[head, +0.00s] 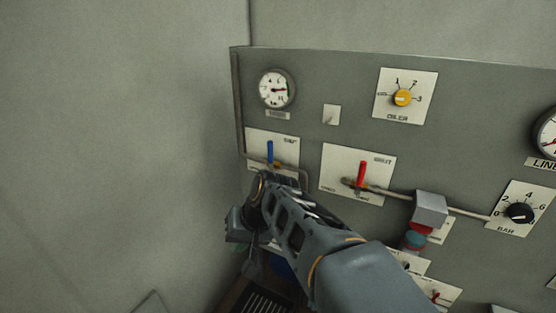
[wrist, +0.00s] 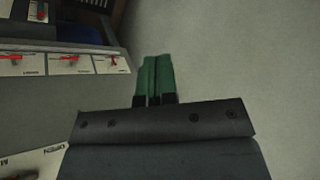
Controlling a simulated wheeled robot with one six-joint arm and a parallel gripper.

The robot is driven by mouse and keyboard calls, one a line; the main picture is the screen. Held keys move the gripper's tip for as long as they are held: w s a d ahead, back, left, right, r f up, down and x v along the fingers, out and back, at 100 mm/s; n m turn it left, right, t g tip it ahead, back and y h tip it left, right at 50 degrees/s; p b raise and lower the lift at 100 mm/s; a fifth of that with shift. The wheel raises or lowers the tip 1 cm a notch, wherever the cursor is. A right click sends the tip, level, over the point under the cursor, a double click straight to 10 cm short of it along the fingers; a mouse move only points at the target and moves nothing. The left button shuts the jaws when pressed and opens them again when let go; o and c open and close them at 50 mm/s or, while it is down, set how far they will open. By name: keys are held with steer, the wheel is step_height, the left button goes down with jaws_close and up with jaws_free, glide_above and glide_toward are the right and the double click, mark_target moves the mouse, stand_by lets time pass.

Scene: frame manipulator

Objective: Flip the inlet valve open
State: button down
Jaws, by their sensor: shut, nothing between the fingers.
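A blue lever (head: 270,152) stands upright on a white plate at the panel's left, in the head view. A red lever (head: 362,173) stands upright on another white plate to its right. The plate labels are too small to read surely, so I cannot tell by text which is the inlet valve. My gripper (wrist: 155,79) is shut and empty, its green fingers together. In the head view my wrist overlaps the lower edge of the blue lever's plate, and the fingertips are hidden. The wrist view shows part of a plate marked "OPEN" (wrist: 45,160) at the lower left.
A pipe (head: 390,191) runs right from the red lever to a grey box (head: 430,209). A round gauge (head: 277,89) and a yellow knob (head: 402,98) are higher on the panel. A bare wall (head: 120,140) is at the left. Small red levers (wrist: 60,61) show in the wrist view.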

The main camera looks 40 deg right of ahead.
steer(key=w+d+m+t+y+b, duration=0.2)
steer(key=w+d+m+t+y, duration=0.15)
steer(key=w+d, duration=0.3)
steer(key=m+t+h+b, duration=0.2)
steer(key=m+t+b, duration=0.2)
steer(key=m+t, duration=0.45)
glide_toward(270, 156)
steer(key=s+d+n+t, duration=0.1)
steer(key=s+d+n, duration=0.15)
steer(key=s, duration=0.35)
steer(key=shift+s+d+r+m, duration=0.2)
steer(key=shift+d+r+m, duration=0.05)
steer(key=shift+r+m, duration=0.15)
steer(key=p+x, duration=0.4)
steer(key=x, duration=1)
steer(key=shift+a, duration=0.15)
